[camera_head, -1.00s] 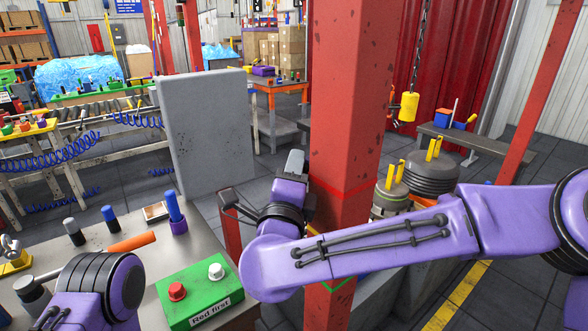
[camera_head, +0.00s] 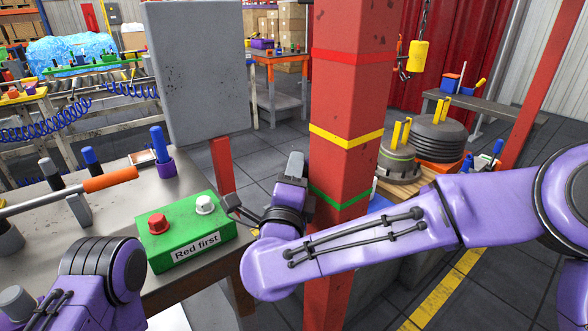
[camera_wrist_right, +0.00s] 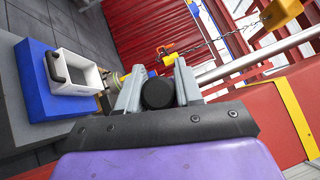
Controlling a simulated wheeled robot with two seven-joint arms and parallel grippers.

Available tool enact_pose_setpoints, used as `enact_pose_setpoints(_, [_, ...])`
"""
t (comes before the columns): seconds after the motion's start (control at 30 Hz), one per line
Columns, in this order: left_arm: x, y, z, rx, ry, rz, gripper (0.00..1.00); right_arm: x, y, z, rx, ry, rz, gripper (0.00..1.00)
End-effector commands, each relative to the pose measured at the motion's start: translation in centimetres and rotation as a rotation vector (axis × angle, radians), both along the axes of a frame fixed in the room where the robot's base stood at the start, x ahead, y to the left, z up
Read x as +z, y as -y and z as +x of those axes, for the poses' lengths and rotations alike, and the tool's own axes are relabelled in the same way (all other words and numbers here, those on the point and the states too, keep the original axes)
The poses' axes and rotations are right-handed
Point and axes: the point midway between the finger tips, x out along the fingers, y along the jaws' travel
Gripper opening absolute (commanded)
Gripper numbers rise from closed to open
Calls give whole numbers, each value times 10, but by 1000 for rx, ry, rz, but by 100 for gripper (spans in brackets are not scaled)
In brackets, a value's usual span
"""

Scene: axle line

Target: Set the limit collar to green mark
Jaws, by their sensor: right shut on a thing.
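The red post (camera_head: 340,160) stands upright with a red band, a yellow band and, lowest, the green mark (camera_head: 340,199). My right gripper (camera_head: 294,163) is in front of the post's left side, with its grey fingers just above the level of the green mark. In the right wrist view, the gripper (camera_wrist_right: 157,78) is shut on a round black knob (camera_wrist_right: 158,94). I cannot make out a collar, and my right arm crosses the post below the green mark. The yellow band (camera_wrist_right: 296,114) also shows in the wrist view.
A bench (camera_head: 95,220) at left holds a green button box (camera_head: 187,238) labelled "Red first", an orange-handled lever (camera_head: 110,180) and upright pegs. A grey panel (camera_head: 195,75) stands behind the bench. Stacked weights (camera_head: 436,140) stand right of the post.

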Motion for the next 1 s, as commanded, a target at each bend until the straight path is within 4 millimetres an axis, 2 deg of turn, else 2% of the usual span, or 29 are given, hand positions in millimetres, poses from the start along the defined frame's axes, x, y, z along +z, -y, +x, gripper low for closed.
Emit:
enact_pose_setpoints(0.33, [-1,0,0,0,0,0,0,-1,1,0,-2,0,-1,0])
enact_pose_setpoints(0.37, [-1,0,0,0,0,0,0,-1,1,0,-2,0,-1,38])
enact_pose_setpoints(0.4, [-1,0,0,0,0,0,0,-1,1,0,-2,0,-1,51])
enact_pose_setpoints(0.43, [-1,0,0,0,0,0,0,-1,1,0,-1,0,-1,56])
enact_pose_setpoints(0.77, [-3,0,0,0,0,0,0,-2,-1,-4,1,0,0,56])
enact_pose_setpoints(0.87, [-8,0,0,0,0,0,0,-6,-4,-20,3,1,-2,56])
enact_pose_setpoints(1.0, [-17,0,0,0,0,0,0,-14,-10,-53,4,3,-4,56])
